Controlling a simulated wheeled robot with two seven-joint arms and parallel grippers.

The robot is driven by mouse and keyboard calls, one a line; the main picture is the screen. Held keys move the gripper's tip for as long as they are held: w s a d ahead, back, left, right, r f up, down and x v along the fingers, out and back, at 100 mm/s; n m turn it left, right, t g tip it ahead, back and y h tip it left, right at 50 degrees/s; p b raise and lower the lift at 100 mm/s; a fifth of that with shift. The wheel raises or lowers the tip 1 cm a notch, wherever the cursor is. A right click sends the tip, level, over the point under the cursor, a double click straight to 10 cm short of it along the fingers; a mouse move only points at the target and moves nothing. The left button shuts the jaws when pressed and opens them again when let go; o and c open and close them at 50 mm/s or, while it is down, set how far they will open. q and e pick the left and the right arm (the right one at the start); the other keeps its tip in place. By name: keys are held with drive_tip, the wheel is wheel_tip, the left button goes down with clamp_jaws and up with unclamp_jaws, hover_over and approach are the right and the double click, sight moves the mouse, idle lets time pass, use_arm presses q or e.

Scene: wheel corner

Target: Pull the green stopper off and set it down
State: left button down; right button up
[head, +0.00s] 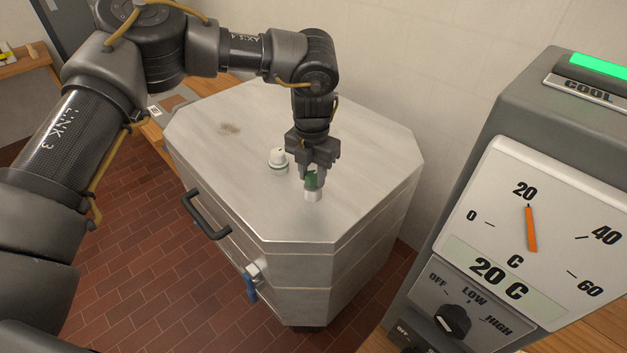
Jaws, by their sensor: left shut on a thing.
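My left gripper (315,172) points down over the metal cabinet top and is shut on the green stopper (311,181). The stopper shows as a small green patch between the fingers, which hide most of it. A short pale white piece (313,195) shows directly below the green; I cannot tell whether it is part of the stopper or a separate vessel, or whether it touches the top. My right gripper is not in view.
The metal cabinet (240,190) has cut corners, a dark handle (206,215) and a blue-handled valve (251,285). A grey unit with a dial (535,235) reading about 20 C stands at the right. The front and left of the cabinet top are clear.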

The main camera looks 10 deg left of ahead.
sight(312, 175)
use_arm(q)
drive_tip(key=shift+r+p, duration=0.85)
drive_tip(key=shift+r, duration=0.35)
drive_tip(key=shift+r+p, duration=0.7)
drive_tip(key=shift+r, duration=0.2)
drive_tip(key=shift+r+p, duration=1.6)
drive_tip(key=shift+r, duration=0.45)
drive_tip(key=shift+d+f, duration=0.1)
drive_tip(key=shift+d, duration=0.05)
